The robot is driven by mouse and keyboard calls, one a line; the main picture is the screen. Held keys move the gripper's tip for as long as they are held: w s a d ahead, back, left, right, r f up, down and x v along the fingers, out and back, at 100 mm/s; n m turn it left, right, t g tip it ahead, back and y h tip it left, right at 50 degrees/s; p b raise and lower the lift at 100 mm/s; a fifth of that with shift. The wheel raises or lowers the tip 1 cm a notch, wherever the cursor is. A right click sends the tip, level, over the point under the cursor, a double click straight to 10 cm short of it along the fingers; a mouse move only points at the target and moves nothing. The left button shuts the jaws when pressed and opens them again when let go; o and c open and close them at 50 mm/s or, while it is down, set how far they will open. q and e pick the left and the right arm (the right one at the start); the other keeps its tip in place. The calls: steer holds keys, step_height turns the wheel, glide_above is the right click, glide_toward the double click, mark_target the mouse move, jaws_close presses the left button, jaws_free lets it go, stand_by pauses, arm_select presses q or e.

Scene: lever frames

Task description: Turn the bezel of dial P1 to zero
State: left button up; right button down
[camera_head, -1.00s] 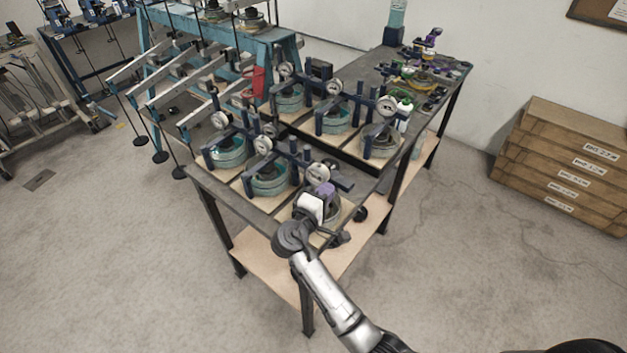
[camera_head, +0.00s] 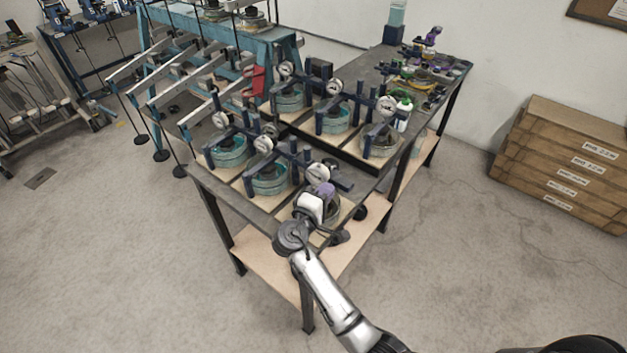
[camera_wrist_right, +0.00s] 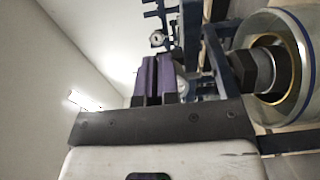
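Several white-faced dials stand on blue frames over round teal-rimmed cells on the dark bench. I cannot read any label, so I cannot tell for sure which is P1. My right gripper (camera_head: 327,189), with purple fingers, is right beside the nearest dial (camera_head: 318,173), just below its face in the head view. In the right wrist view the two purple fingers (camera_wrist_right: 154,80) are close together with a narrow gap. A pale round dial edge (camera_wrist_right: 182,82) is partly hidden behind the right finger. I cannot tell whether the fingers touch the bezel. My left gripper is out of view.
The blue crossbars (camera_head: 341,182) of the nearest frame stand close to my right gripper. A round clear cell with a dark nut (camera_wrist_right: 262,70) is at the right of the wrist view. Stacked wooden boxes (camera_head: 562,150) stand at the right. The floor in front is clear.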

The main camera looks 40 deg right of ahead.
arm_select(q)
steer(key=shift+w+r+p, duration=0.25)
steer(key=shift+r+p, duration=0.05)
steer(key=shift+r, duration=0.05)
arm_select(e)
steer(key=shift+s+d+r, duration=0.15)
steer(key=shift+d+r, duration=0.15)
steer(key=shift+d, duration=0.1)
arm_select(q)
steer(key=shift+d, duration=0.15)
arm_select(e)
steer(key=shift+a, duration=0.1)
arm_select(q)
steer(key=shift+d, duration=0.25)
arm_select(e)
steer(key=v, duration=0.5)
steer(key=shift+s+a, duration=0.15)
steer(key=shift+a, duration=0.05)
